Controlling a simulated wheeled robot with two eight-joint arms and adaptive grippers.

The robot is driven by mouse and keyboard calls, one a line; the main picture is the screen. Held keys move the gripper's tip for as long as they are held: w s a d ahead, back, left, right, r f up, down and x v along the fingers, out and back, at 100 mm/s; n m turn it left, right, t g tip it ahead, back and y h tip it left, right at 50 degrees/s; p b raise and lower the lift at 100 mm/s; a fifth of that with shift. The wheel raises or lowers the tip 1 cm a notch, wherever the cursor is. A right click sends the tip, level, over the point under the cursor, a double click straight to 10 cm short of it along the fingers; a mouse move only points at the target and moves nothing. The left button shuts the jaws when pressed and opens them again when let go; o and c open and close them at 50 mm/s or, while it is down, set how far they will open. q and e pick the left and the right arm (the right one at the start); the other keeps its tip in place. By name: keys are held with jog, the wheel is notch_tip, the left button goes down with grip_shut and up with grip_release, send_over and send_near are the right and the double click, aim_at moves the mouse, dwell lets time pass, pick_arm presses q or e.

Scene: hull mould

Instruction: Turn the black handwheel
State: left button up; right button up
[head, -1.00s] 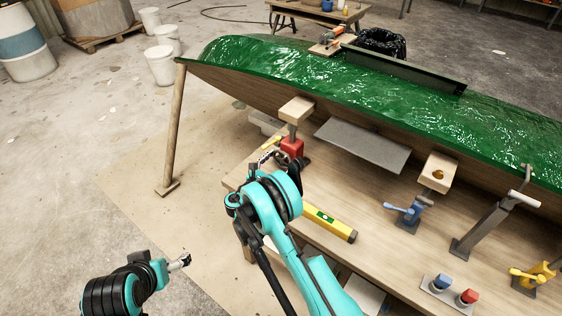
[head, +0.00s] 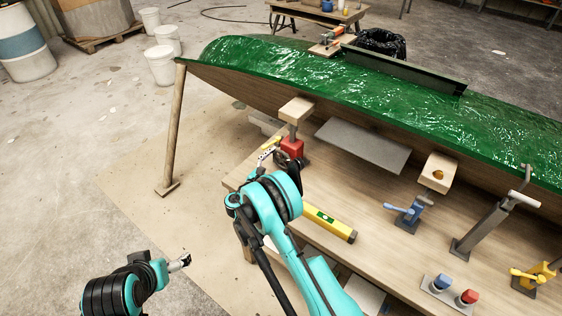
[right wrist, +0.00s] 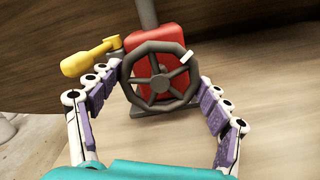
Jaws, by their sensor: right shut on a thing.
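The black handwheel (right wrist: 160,84) faces me in the right wrist view, mounted on the front of a red jack body (right wrist: 170,38). A small white mark shows on its rim at the upper right. My right gripper (right wrist: 156,75) has its fingers around the wheel, one on each side, and is shut on its rim. In the head view the red jack (head: 291,148) stands on the bench under a wooden pad, and my right gripper (head: 270,156) is at its front, partly hiding the wheel (head: 283,159). My left gripper (head: 181,262) hangs away from the bench at lower left; its jaws are too small to read.
A yellow lever (right wrist: 90,57) sticks out left of the wheel. A yellow level (head: 330,223) lies on the bench near my right arm. The green hull mould (head: 340,85) overhangs the bench. A blue clamp (head: 408,213) stands farther right.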

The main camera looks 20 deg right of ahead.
jog(key=shift+m, duration=0.6)
jog(key=o, duration=0.9)
